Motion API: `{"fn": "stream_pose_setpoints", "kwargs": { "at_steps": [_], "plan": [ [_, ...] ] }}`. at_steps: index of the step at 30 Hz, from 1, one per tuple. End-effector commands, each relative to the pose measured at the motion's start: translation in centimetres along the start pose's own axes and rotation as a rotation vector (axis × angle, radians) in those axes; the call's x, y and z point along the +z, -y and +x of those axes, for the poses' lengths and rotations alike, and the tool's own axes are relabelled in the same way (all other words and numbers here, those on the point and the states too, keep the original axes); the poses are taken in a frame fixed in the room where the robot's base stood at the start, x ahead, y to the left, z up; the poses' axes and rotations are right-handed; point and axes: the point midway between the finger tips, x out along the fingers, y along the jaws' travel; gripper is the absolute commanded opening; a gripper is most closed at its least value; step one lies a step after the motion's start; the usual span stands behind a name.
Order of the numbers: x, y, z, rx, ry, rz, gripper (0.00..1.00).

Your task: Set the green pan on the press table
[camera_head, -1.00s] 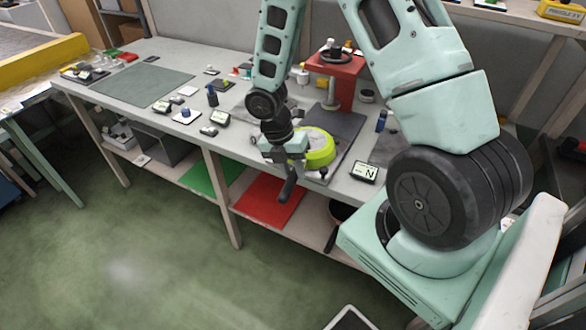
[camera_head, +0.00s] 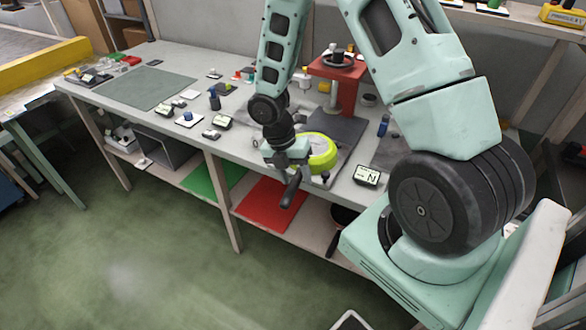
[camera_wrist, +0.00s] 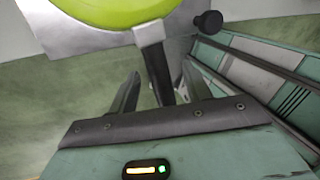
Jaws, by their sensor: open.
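The green pan (camera_head: 322,152) lies at the front edge of the workbench, on a grey plate in front of the red press (camera_head: 336,72). Its dark handle (camera_head: 291,192) sticks out past the bench edge toward the floor. My gripper (camera_head: 296,170) is at the handle, close to the pan body. In the wrist view the pan (camera_wrist: 112,12) is at the top, over the grey plate (camera_wrist: 72,38). The handle (camera_wrist: 157,68) runs down between the two spread fingers of my gripper (camera_wrist: 160,74), with gaps beside it. The handle's far end is hidden by the gripper.
The bench (camera_head: 235,143) holds several small items and labels left of my arm, and a label marked N (camera_head: 367,175) to the right. A green mat (camera_head: 213,180) and a red mat (camera_head: 270,205) lie on the lower shelf. A dark green mat (camera_head: 145,88) is clear.

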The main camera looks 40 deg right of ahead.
Motion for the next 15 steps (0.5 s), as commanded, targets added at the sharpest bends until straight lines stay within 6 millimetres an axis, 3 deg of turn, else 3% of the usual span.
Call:
{"fn": "stream_pose_setpoints", "kwargs": {
  "at_steps": [5, 15],
  "plan": [
    [0.1, 0.0, -1.6, 0.003, 0.001, 0.004, 0.49],
    [0.1, 0.0, -9.3, 0.006, 0.004, 0.004, 0.49]
  ]
}}
